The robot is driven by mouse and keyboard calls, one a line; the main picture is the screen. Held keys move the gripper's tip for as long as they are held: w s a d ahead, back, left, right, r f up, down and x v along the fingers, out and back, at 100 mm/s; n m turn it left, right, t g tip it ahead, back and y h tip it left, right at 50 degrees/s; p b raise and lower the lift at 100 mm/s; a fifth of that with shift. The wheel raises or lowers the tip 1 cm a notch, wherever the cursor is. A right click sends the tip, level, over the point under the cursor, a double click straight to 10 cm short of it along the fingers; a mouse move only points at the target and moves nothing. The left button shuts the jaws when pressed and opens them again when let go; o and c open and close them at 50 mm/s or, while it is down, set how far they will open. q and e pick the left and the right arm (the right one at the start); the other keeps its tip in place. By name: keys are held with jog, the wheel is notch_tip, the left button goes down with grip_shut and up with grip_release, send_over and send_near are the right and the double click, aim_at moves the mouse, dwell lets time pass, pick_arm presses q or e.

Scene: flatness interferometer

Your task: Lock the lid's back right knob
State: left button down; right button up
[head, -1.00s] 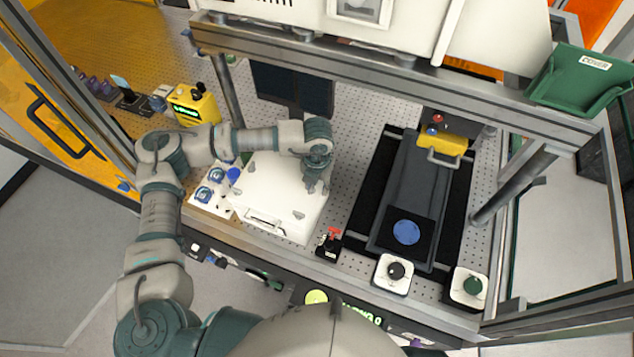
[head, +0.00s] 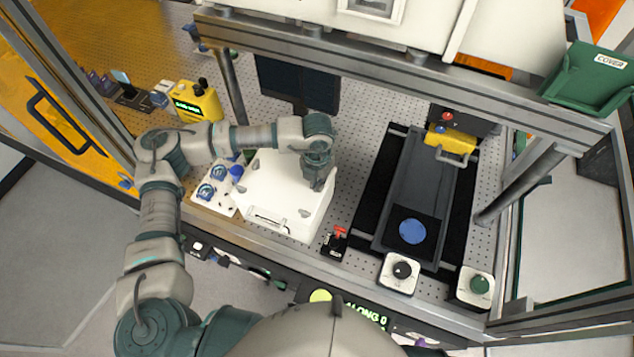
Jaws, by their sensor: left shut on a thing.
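A white box with a lid (head: 272,197) stands on the perforated bench, left of the dark rail. Small grey knobs sit near the lid's corners; the front right knob (head: 304,213) is in plain view. My left gripper (head: 318,186) points down at the lid's back right corner and is shut on the knob there. The fingers and wrist hide most of that knob, so its turn angle cannot be seen. My right gripper is not in view.
A tray with blue-topped round parts (head: 212,192) stands just left of the box. A small red-topped switch (head: 336,240) is at its front right. A dark rail with a blue disc (head: 412,231) lies to the right. A metal frame beam (head: 400,75) crosses above the bench.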

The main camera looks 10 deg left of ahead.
pick_arm(q)
jog(key=m+b, duration=0.3)
jog(key=b, duration=0.1)
jog(key=shift+w+f, duration=0.1)
jog(key=shift+w, duration=0.05)
jog(key=m+b, duration=0.4)
jog(key=b, duration=0.1)
jog(key=shift+m, duration=0.3)
jog(key=m+b, duration=0.2)
jog(key=shift+m, duration=0.4)
jog(key=shift+m+b, duration=0.7)
jog(key=shift+m, duration=0.1)
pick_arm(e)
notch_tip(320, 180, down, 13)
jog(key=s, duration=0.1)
pick_arm(q)
jog(key=m+b, duration=0.1)
jog(key=m, duration=0.2)
jog(key=shift+r+b, duration=0.25)
jog(key=shift+b, duration=0.1)
jog(key=shift+r+m+b, duration=0.15)
jog(key=shift+m+b, duration=0.25)
jog(key=shift+m, duration=0.5)
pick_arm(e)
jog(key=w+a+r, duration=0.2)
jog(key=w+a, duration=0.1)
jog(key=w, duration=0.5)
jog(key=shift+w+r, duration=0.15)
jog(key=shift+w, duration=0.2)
